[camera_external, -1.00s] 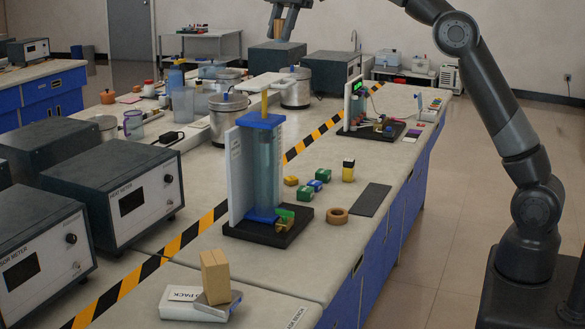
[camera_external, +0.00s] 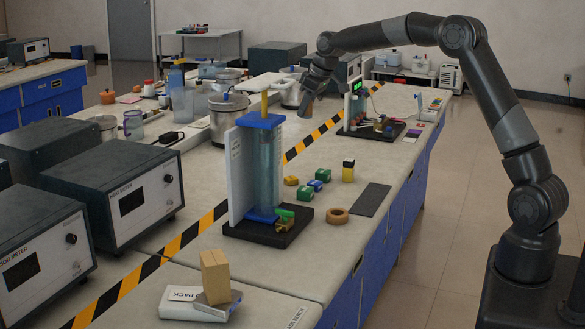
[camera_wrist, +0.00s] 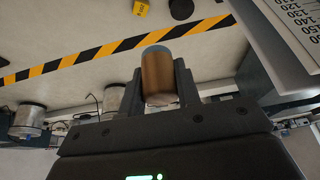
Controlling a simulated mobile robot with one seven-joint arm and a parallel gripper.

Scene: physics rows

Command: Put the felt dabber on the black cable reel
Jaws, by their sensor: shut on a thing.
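My gripper (camera_external: 307,103) is shut on a brown cylinder with a grey-blue end, which I take to be the felt dabber (camera_wrist: 158,75). In the wrist view the dabber sits between the two dark fingers, its grey-blue end pointing away from the palm. In the external view my gripper hangs above the far part of the bench, behind the tall blue-topped water column, and the dabber is too small there to make out clearly. I cannot pick out the black cable reel with certainty in either view.
The water column stand (camera_external: 266,165) stands mid-bench. A second stand with a green display (camera_external: 357,103) is close to the right of my gripper. Metal pots (camera_external: 229,118) stand to the left. A brown tape ring (camera_external: 337,215) and dark mat (camera_external: 371,198) lie nearer. Yellow-black tape crosses the bench.

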